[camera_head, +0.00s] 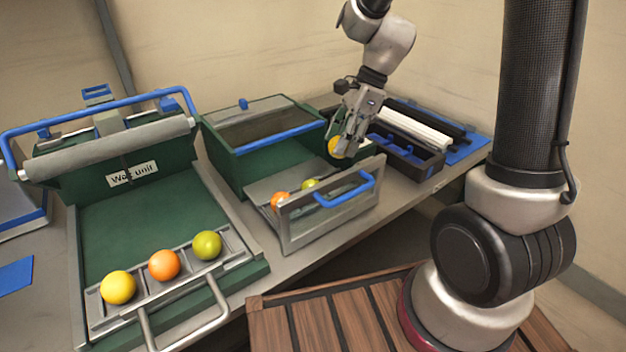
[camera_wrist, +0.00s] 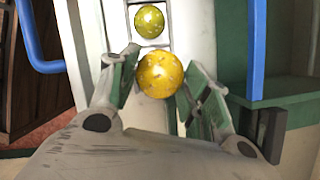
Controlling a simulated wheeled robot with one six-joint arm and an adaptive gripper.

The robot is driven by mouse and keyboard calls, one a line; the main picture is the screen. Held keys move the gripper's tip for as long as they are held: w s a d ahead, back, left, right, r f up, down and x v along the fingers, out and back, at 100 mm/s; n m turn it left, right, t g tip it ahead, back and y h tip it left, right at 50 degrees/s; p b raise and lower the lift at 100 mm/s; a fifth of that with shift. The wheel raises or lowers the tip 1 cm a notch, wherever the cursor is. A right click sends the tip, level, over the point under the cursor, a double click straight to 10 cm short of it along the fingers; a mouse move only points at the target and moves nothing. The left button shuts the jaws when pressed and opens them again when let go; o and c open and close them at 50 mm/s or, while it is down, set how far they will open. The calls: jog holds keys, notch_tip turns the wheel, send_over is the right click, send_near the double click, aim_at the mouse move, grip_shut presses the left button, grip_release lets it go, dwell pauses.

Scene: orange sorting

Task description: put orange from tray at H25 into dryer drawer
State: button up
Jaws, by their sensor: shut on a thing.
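My gripper (camera_head: 347,148) is shut on a yellow orange (camera_head: 335,147) over the right end of the open dryer drawer (camera_head: 299,235). In the wrist view the yellow orange (camera_wrist: 161,75) sits between the two fingers of my gripper (camera_wrist: 160,65). I cannot tell whether it touches the drawer floor. An orange-coloured fruit (camera_head: 280,201) and a yellow-green fruit (camera_head: 310,186) lie in the drawer to its left. The yellow-green fruit also shows in the wrist view (camera_wrist: 149,21), in line with the held one. The drawer has a blue handle (camera_head: 345,190) in front.
The green dryer box (camera_head: 228,161) stands behind the drawer. At left, the open wax unit (camera_head: 130,174) has a front tray (camera_head: 185,280) with yellow, orange and yellow-green fruits. A dark unit with white rollers (camera_head: 412,129) is at right. A slatted wooden surface (camera_head: 330,315) is in front.

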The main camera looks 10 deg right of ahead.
notch_tip(320, 180, down, 9)
jog(key=shift+r, duration=0.15)
dwell(0.4)
jog(key=o, duration=1.2)
jog(key=v, duration=1.1)
jog(key=s+d+r+n+t+h, duration=0.1)
jog(key=s+d+r+n, duration=0.2)
jog(key=s+n, duration=0.3)
jog(key=s+d+r+n+t+h, duration=0.2)
jog(key=s+d+r+n, duration=0.1)
jog(key=s+r+n, duration=0.2)
jog(key=s+d+r+n+t+h, duration=0.1)
jog(key=s+d+r+n, duration=0.3)
jog(key=s+n, duration=0.2)
jog(key=shift+s+n+t, duration=0.4)
jog(key=shift+s, duration=0.85)
